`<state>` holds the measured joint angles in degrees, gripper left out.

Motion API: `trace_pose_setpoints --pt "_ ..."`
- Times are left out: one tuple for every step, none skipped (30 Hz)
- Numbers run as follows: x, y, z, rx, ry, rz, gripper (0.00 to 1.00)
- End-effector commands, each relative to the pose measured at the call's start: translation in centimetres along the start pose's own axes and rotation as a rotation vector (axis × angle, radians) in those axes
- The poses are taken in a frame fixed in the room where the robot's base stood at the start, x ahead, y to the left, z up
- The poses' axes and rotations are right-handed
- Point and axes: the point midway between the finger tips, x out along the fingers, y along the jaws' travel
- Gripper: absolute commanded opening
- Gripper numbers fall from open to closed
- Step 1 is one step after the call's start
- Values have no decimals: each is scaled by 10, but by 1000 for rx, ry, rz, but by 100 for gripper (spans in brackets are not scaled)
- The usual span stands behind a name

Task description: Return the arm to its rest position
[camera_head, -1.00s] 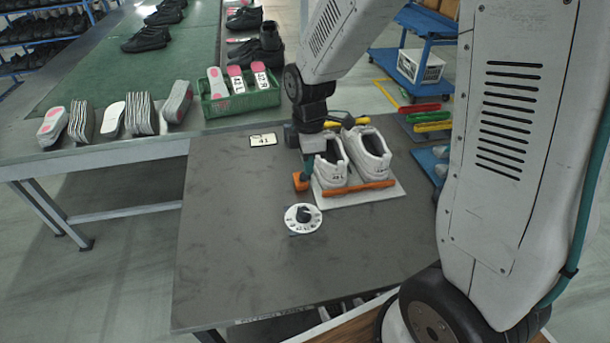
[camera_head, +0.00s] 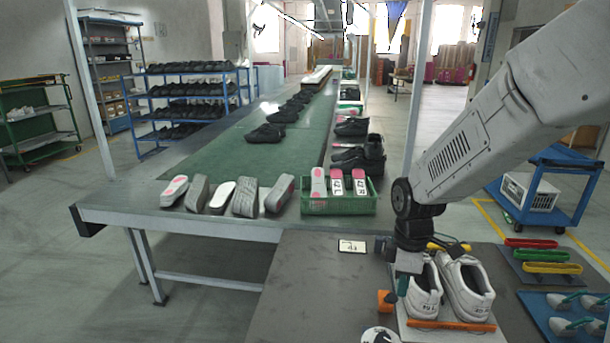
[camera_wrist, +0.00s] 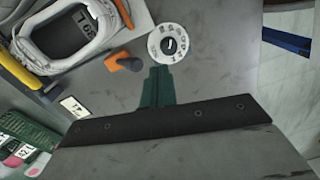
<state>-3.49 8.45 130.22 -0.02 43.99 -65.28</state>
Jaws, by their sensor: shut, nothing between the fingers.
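My arm reaches in from the right in the head view, and my gripper (camera_head: 402,288) points down beside the left edge of a pair of white shoes (camera_head: 464,287). In the wrist view the green fingers of my gripper (camera_wrist: 157,82) are together with nothing between them, over the bare grey table (camera_wrist: 215,75). One white shoe (camera_wrist: 85,30) shows at the upper left there, apart from the fingers. The shoes sit on a pale board with an orange bar (camera_head: 450,325) across their front.
A white dial (camera_wrist: 168,44) lies just beyond the fingertips in the wrist view. A "41" card (camera_head: 352,246) lies near the table's back edge. A green crate of insoles (camera_head: 338,205) stands behind it. Coloured trays (camera_head: 543,254) and a blue mat (camera_head: 560,318) are at the right.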

Motion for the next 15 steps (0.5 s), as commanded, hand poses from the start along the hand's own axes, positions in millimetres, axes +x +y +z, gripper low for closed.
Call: trace_pose_setpoints --pt "3 -8 4 65 -14 -27 0" --pt "2 -14 7 113 -23 -42 0" --pt "-2 -21 10 179 -32 -54 0" --pt "-6 -27 13 232 -39 -63 0" --pt "-11 -34 17 283 -45 -69 0" --pt "-18 -42 22 355 -53 -75 0" --pt "-24 -49 25 407 -58 -78 0" --pt "-30 -56 29 458 -63 -80 0" --pt "-37 -64 34 522 -67 -81 0" --pt "-44 -71 37 569 -69 -80 0" --pt "-50 -78 41 617 -72 -79 0" --pt "-58 -87 46 681 -73 -75 0" --pt "-64 -94 50 728 -73 -73 0" --pt "-71 -102 54 776 -73 -69 0" --pt "-80 -112 60 840 -69 -62 0"
